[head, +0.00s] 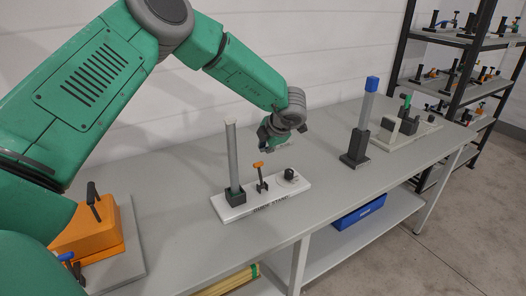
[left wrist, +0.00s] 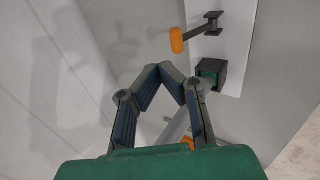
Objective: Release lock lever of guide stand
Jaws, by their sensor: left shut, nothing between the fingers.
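The guide stand (head: 262,203) is a white base lettered on its front edge, standing on the grey table. It carries a grey upright post (head: 232,155) in a dark block, a lock lever (head: 259,170) with an orange tip, and a dark round knob (head: 289,175). My left gripper (head: 268,138) is above and behind the lever, apart from it. In the left wrist view its fingers (left wrist: 168,68) are shut and empty. The orange lever tip (left wrist: 177,40) shows just beyond the fingertips, with its dark arm running right. My right gripper is out of view.
A tall blue-capped post (head: 368,110) and a light base with dark blocks (head: 408,130) stand farther right on the table (head: 330,190). An orange housing (head: 92,232) is at the near left. A blue bin (head: 358,212) sits on the lower shelf. A dark rack stands behind.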

